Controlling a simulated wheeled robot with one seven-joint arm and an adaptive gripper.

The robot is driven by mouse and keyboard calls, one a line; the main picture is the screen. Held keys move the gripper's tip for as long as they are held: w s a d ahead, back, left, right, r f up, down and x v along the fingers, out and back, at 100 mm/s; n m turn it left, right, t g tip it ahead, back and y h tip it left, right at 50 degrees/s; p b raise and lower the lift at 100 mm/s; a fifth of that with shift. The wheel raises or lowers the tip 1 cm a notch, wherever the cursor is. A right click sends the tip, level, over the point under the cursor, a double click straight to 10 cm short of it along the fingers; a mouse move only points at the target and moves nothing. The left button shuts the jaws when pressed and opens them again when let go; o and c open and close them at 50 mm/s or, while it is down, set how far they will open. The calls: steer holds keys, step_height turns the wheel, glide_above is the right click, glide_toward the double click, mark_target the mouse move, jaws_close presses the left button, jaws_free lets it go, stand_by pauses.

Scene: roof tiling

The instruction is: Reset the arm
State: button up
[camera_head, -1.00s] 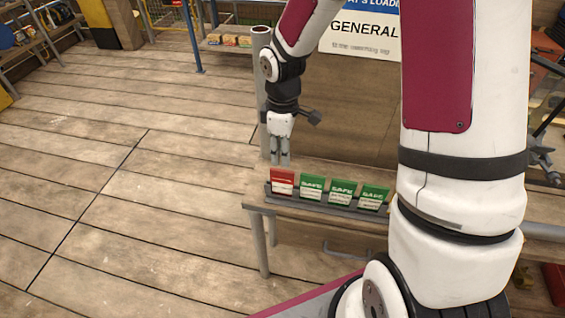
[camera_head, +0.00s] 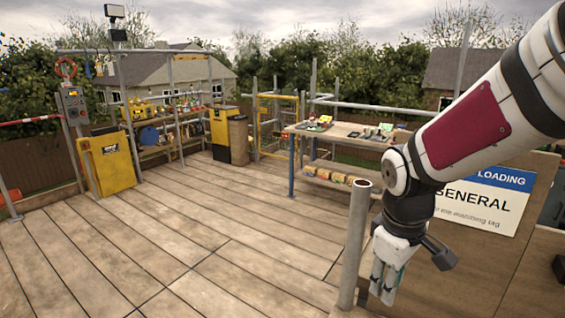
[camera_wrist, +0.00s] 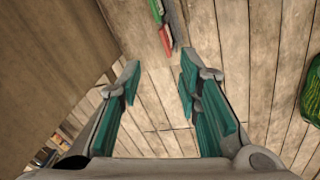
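My gripper (camera_head: 382,286) hangs fingers down at the lower right of the head view, beside a grey metal post (camera_head: 355,245). In the wrist view my gripper (camera_wrist: 159,82) has its two teal-padded fingers spread apart with nothing between them. Beyond the fingertips, a red tag (camera_wrist: 165,40) and part of a green tag (camera_wrist: 156,9) show in a dark holder at the top of the wrist view. The gripper is apart from them. The tags are out of the head view.
A board with a blue and white sign (camera_head: 480,205) stands behind my arm. A workbench (camera_head: 345,133) with small items and a shelf below is farther back. Yellow cabinets (camera_head: 108,163) stand at the left. The plank floor (camera_head: 170,235) is clear in the middle.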

steer(key=s+r+m+t, duration=0.1)
steer(key=s+r+m, duration=0.2)
steer(key=s+r, duration=0.2)
steer(key=s+r+m+t+y, duration=0.1)
steer(key=s+r+m, duration=0.3)
steer(key=s, duration=0.6)
steer(key=shift+s+a+r+t, duration=0.2)
steer(key=shift+a+r+t, duration=0.2)
steer(key=shift+r+t, duration=0.35)
